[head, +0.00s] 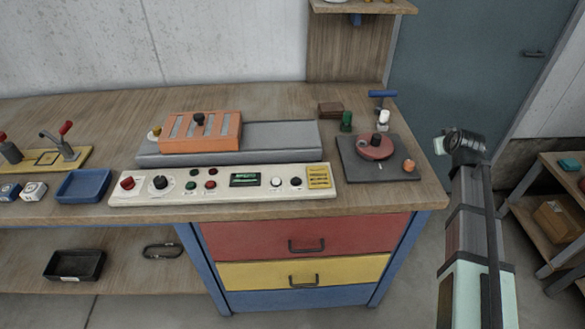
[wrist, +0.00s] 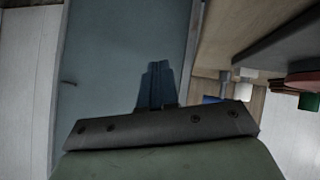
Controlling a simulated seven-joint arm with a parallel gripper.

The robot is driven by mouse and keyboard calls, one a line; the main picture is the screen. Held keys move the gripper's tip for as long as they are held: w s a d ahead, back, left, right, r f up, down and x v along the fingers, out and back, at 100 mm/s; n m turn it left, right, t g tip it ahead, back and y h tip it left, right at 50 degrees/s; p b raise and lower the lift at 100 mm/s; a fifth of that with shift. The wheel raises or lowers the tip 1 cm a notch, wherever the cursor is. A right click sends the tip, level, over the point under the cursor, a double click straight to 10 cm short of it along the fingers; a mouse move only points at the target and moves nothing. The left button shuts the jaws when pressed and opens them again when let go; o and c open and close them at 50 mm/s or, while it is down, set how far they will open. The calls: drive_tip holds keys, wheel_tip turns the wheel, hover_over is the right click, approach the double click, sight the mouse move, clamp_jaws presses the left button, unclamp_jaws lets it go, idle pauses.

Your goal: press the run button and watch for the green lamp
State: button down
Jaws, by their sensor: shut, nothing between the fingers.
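The cream control panel (head: 222,197) lies along the front of the bench. It carries a red knob (head: 127,183), a black knob (head: 160,182), a small display with green text (head: 245,180), a white button (head: 276,181) and a black button (head: 295,182). Between the black knob and the display are small red and dark green round parts (head: 191,185); none looks clearly lit. I cannot read which button is run. My gripper (head: 441,143) is off the bench's right end, well away from the panel. In the wrist view its fingers (wrist: 155,85) are shut and empty.
An orange slotted cover (head: 201,132) on a grey bed stands behind the panel. A dark plate with a red disc (head: 376,147) and upright parts sits to its right. A blue tray (head: 84,186) and lever fixture are left. A low shelf stands far right.

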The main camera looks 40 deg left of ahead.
drive_tip(key=s+a+r+n+g+y, duration=0.1)
drive_tip(key=s+a+r+n, duration=0.25)
drive_tip(key=s+a, duration=0.4)
drive_tip(key=s+a+r+n+y, duration=0.15)
drive_tip(key=s+a+r, duration=0.3)
drive_tip(key=a, duration=0.65)
drive_tip(key=s+a+r+n+g, duration=0.1)
drive_tip(key=s+a+r+n, duration=0.3)
drive_tip(key=a, duration=0.6)
drive_tip(key=n+t+h, duration=0.1)
drive_tip(key=n+h, duration=0.3)
drive_tip(key=n, duration=0.9)
hover_over(189, 187)
drive_tip(key=shift+a+f, duration=0.1)
drive_tip(key=shift+f, duration=0.8)
drive_tip(key=shift+f, duration=0.1)
drive_tip(key=shift+f, duration=4.3)
drive_tip(key=shift+f, duration=0.25)
drive_tip(key=shift+f, duration=0.2)
